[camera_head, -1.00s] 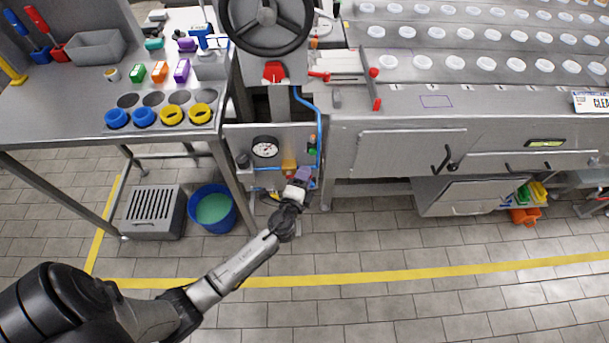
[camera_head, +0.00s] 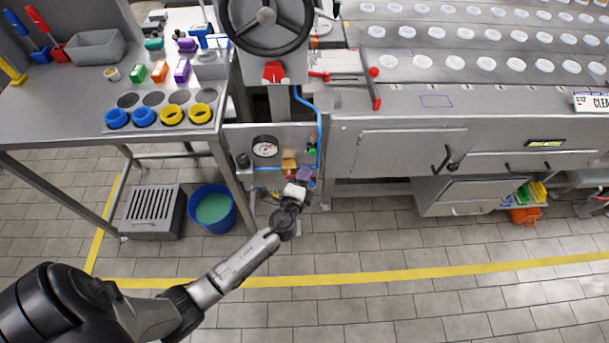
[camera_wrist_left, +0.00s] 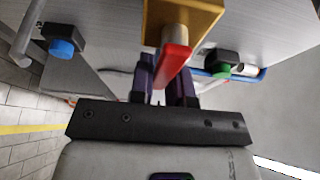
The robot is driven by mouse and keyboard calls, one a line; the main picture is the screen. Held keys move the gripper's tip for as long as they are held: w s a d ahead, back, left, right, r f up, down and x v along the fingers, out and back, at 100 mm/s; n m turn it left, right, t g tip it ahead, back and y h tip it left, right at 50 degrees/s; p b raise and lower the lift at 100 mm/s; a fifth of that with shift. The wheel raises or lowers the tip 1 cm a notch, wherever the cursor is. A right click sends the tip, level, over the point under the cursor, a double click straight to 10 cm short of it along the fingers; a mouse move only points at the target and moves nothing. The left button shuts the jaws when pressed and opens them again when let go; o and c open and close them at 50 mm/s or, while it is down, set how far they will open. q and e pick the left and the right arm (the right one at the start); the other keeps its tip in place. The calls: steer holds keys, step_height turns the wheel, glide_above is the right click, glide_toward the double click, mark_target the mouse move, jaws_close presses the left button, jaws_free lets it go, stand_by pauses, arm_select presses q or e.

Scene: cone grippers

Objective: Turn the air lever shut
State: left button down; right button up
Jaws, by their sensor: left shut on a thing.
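The air lever is a red bar (camera_wrist_left: 174,64) on a brass-yellow valve block (camera_wrist_left: 187,18), seen close in the left wrist view. In the head view the valve block (camera_head: 289,164) sits low on the grey panel below the handwheel; the lever is mostly hidden there by my gripper. My left gripper (camera_head: 304,177) reaches up to the panel from below left. In the left wrist view its purple fingers (camera_wrist_left: 166,80) stand on either side of the red lever and are shut on it. My right gripper is not in view.
A round gauge (camera_head: 265,147) is left of the valve. A green button (camera_wrist_left: 221,70) and a blue knob (camera_wrist_left: 62,47) flank it on the panel. A blue hose (camera_head: 319,125) runs down the panel's right side. A blue bucket (camera_head: 212,208) stands on the floor at left.

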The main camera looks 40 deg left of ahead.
arm_select(q)
steer(key=shift+m+g+p, duration=0.3)
steer(key=shift+m+p, duration=0.3)
steer(key=shift+p, duration=0.4)
steer(key=shift+s+a+f+m+g+y+p, duration=0.5)
steer(key=shift+f+m+g+p, duration=0.4)
steer(key=shift+m+p, duration=1.45)
steer(key=shift+s+a+f+m+g+y+p, duration=0.5)
steer(key=shift+m+g+p, duration=1)
steer(key=shift+p, duration=1.4)
steer(key=shift+s+a+f+m+g+y+p, duration=0.5)
steer(key=shift+f+m+g+p, duration=0.3)
steer(key=shift+m+p, duration=1.65)
steer(key=shift+a, duration=0.15)
steer(key=shift+s, duration=0.1)
steer(key=c, duration=1.1)
jaws_free()
